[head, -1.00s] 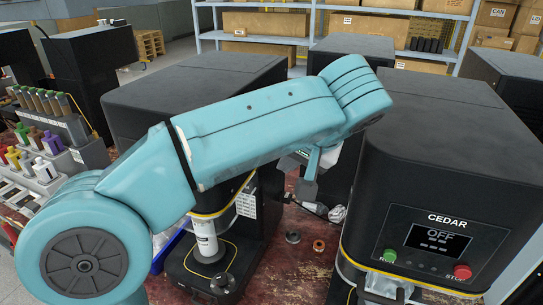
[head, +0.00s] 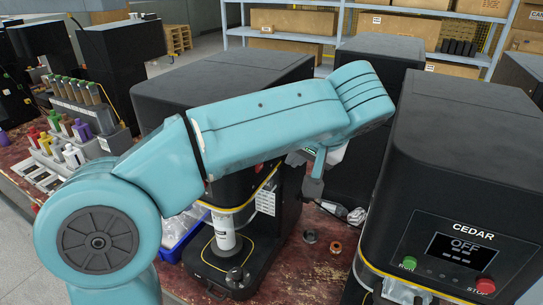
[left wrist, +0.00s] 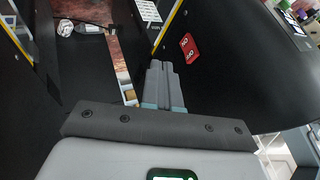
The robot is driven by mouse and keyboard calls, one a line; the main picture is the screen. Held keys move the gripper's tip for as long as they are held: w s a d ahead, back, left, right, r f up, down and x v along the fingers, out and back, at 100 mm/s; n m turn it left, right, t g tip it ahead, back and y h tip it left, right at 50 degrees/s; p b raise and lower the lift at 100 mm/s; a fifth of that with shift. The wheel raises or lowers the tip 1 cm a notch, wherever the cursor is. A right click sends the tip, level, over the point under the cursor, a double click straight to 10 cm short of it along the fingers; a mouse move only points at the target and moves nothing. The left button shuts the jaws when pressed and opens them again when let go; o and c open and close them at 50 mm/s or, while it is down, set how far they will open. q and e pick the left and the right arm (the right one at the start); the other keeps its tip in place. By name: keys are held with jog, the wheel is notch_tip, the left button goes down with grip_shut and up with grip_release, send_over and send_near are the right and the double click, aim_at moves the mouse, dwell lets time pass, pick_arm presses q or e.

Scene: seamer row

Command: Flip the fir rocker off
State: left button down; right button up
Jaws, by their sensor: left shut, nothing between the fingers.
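A red rocker switch (left wrist: 188,47) with white lettering sits on the dark side of a black machine (left wrist: 230,75) in the left wrist view. My left gripper (left wrist: 158,66) is shut and empty, its grey fingertips just left of and below the rocker in that picture; I cannot tell whether they touch. In the head view my left gripper (head: 312,188) hangs beside the right side of a black machine (head: 220,85), and my teal forearm covers part of that machine. No fir label is readable. My right gripper does not show.
A black machine labelled CEDAR (head: 473,229) stands at right, its display reading OFF. A metal ring (head: 309,236) and a copper-coloured ring (head: 336,247) lie on the worn red bench between the machines. A rack of coloured bottles (head: 70,135) stands at left.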

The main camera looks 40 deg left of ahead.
pick_arm(q)
jog(key=a+f+p, duration=0.1)
jog(key=a+f, duration=0.2)
jog(key=a, duration=0.3)
jog(key=shift+a+f, duration=0.15)
jog(key=shift+a, duration=0.1)
jog(key=shift+s+a, duration=0.15)
jog(key=shift+a, duration=0.15)
jog(key=shift+r, duration=0.3)
